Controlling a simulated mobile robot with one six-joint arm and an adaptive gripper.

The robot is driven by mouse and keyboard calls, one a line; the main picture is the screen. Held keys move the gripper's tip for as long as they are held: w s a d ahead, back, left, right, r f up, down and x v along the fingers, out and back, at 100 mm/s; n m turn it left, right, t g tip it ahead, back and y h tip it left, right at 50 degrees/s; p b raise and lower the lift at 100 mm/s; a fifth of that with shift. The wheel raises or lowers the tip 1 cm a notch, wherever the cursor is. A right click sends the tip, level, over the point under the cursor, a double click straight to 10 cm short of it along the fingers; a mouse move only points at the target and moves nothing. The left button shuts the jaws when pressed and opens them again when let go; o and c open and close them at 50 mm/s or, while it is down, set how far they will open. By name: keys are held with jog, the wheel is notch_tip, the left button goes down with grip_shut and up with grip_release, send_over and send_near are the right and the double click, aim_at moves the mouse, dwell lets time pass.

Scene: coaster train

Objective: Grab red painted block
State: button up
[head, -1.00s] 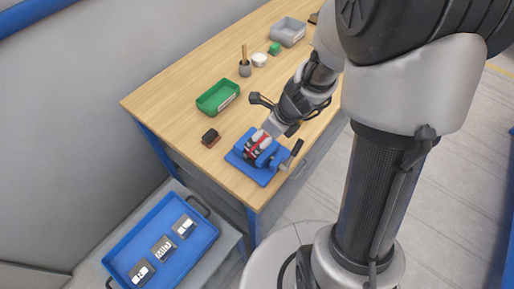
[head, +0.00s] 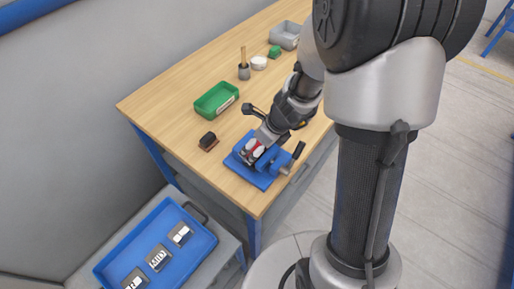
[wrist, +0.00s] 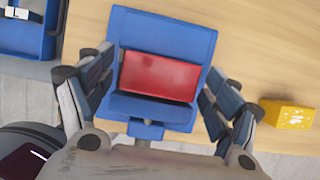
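The red painted block (wrist: 158,77) sits between the jaws of a blue vise (wrist: 165,28), which fills the middle of the wrist view. In the head view the blue vise (head: 252,176) stands at the near end of the wooden table, with only a little of the red block (head: 257,152) showing. My gripper (wrist: 158,70) is open above the vise. One finger is left of the block and one is right of it, with clear gaps on both sides. In the head view my gripper (head: 256,151) hides part of the vise and block.
A dark brush-like item (head: 208,141) and a green bin (head: 216,99) lie left of the vise. A yellow block (wrist: 290,113) is right of the vise in the wrist view. A blue tray (head: 205,240) with several labelled items stands lower left.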

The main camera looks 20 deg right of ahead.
jog(key=c, duration=1.2)
jog(key=shift+o, duration=0.2)
jog(key=shift+r, duration=0.1)
